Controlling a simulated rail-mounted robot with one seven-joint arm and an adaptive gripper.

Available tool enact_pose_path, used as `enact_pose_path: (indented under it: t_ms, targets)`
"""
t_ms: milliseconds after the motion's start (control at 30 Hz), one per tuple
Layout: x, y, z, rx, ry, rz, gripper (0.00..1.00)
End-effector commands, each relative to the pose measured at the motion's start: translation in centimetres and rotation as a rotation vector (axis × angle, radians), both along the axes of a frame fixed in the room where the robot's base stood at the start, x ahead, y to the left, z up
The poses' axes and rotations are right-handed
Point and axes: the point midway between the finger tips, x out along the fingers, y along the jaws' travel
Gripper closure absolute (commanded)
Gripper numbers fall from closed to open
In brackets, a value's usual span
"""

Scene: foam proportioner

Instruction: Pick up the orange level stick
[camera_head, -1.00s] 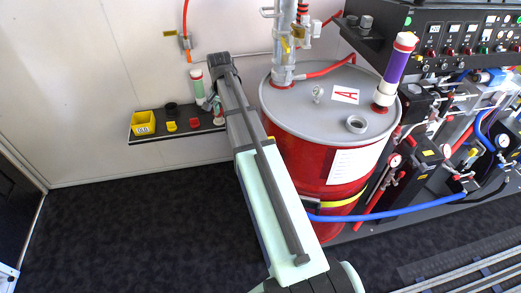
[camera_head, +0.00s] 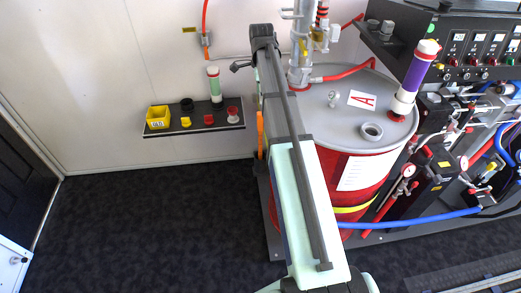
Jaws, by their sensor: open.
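The orange level stick (camera_head: 260,134) stands upright between the shelf and the red drum. It shows as a narrow orange strip along the left edge of my arm, its lower end at a dark foot near the floor. My arm hides part of its surroundings, and perhaps part of the stick. My gripper (camera_head: 237,67) shows only as a small dark part left of the arm's far end, above and left of the stick in the picture. It is open, apart from the stick, with nothing visible in it.
A wall shelf (camera_head: 178,130) holds a yellow bin (camera_head: 158,117), a green-banded tube (camera_head: 214,86) and small caps. The red drum (camera_head: 352,185) stands right of my arm, with a purple tube (camera_head: 414,75) on its lid. A blue hose (camera_head: 425,219) crosses low. The left floor is clear.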

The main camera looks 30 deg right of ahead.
Motion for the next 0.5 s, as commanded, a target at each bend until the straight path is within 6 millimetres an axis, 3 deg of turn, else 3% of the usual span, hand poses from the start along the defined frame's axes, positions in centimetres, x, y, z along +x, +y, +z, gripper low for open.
enact_pose_path:
  t_ms: [300,500]
  targets:
    - [-0.1,0.1,-5.4,0.001,0.002,0.002,0.44]
    - [0.0,0.0,-7.5,0.000,0.000,0.002,0.44]
